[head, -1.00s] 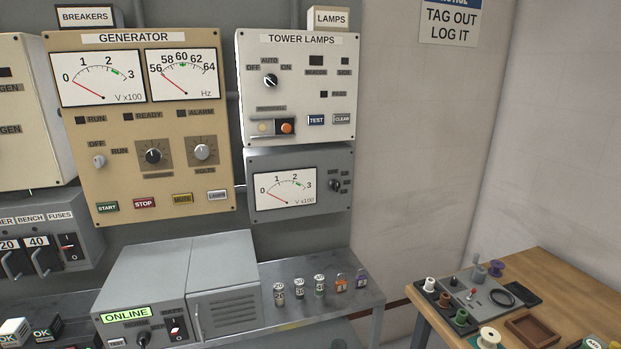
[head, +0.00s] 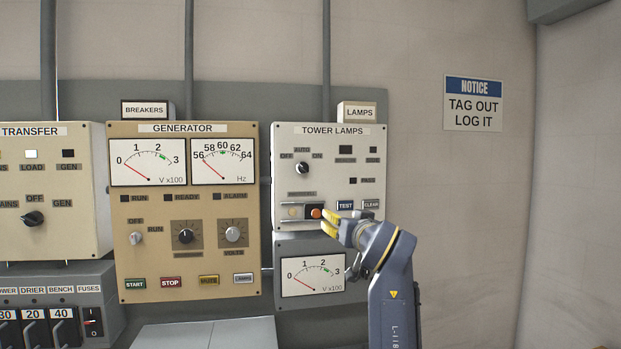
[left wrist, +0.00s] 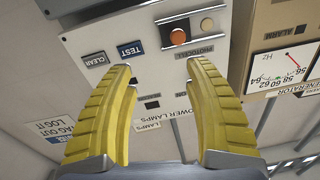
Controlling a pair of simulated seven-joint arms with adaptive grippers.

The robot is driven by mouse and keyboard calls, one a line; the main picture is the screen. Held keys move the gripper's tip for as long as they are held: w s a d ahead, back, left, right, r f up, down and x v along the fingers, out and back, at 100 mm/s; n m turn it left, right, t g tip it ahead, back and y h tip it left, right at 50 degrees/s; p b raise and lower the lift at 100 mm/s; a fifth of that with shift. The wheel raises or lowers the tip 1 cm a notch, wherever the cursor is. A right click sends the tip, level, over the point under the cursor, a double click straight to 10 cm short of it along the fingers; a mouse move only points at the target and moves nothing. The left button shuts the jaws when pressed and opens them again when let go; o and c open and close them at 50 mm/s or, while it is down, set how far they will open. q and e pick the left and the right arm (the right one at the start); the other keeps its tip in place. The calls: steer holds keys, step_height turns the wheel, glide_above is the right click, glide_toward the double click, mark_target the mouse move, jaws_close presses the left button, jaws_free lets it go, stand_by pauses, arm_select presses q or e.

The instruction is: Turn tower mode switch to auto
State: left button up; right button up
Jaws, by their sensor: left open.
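The tower mode switch (head: 302,168) is a dark round knob with a light pointer under the OFF, AUTO and ON labels. It is on the white TOWER LAMPS panel (head: 330,152). The pointer seems to lean to the upper left, toward OFF, but it is small. My left gripper (head: 329,221) is open and empty, below and right of the switch, in front of the panel's lower edge. In the left wrist view the panel (left wrist: 150,72) is upside down beyond the spread yellow fingers (left wrist: 157,66); the knob does not show there, probably behind the right-hand finger. My right gripper is not in view.
The orange photocell button (head: 316,213), TEST button (head: 345,205) and CLEAR button (head: 371,204) are close to my fingers. A grey voltmeter panel (head: 285,247) sits below. The generator panel (head: 127,245) stands to the left.

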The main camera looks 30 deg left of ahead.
mark_target(305, 168)
arm_select(q)
steer(key=s+a+r+n, duration=0.2)
steer(key=s+r+n, duration=0.35)
steer(key=r, duration=0.75)
steer(key=shift+m, duration=0.75)
steer(key=x, duration=1)
steer(key=s+a+x, duration=0.1)
steer(key=x, duration=0.5)
steer(key=shift+a+f, duration=0.1)
steer(key=shift+f, duration=0.2)
steer(key=shift+c, duration=0.3)
